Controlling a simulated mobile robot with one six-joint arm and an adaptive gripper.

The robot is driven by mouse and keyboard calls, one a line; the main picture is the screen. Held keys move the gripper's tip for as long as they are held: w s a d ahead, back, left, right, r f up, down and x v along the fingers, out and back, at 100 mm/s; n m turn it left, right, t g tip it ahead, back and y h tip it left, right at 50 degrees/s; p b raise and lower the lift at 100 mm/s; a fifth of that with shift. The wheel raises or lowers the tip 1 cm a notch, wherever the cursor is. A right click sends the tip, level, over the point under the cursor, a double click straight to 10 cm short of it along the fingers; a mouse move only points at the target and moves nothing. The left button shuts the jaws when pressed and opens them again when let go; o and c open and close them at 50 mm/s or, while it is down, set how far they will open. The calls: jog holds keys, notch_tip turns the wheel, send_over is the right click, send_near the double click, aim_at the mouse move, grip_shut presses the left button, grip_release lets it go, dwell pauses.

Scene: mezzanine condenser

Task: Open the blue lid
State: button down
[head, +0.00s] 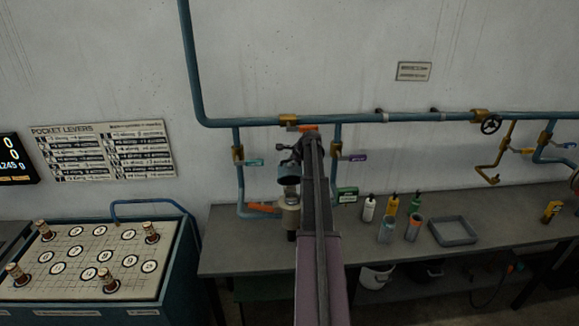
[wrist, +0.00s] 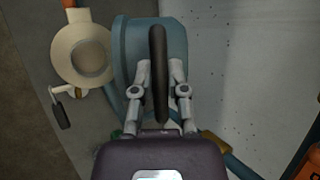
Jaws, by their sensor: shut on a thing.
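The blue lid (head: 289,174) shows in the head view just below my gripper (head: 291,154), above a cream body (head: 291,216) on the pipework. In the wrist view the blue lid (wrist: 128,55) fills the upper middle, with a dark bar handle (wrist: 158,45) across it. My gripper (wrist: 161,75) has one finger on each side of that handle and is shut on it. The cream round part (wrist: 70,52) appears beside the lid, with a greyer round centre. My arm hides part of the pipework in the head view.
A small black-handled lever (wrist: 62,112) is beside the cream part. Orange-handled (head: 264,208) and purple-handled (head: 355,157) valves flank the lid. Bottles (head: 369,208), cups and a grey tray (head: 452,231) stand on the bench at right. A lever panel (head: 90,262) is at left.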

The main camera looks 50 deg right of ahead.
jog(key=shift+w+d+r, duration=0.2)
jog(key=shift+w+d, duration=0.8)
jog(key=shift+w, duration=0.15)
jog(key=shift+w+d+r, duration=0.15)
jog(key=shift+w+d, duration=0.85)
jog(key=shift+w, duration=0.15)
jog(key=c, duration=0.6)
grip_release()
jog(key=shift+c, duration=0.4)
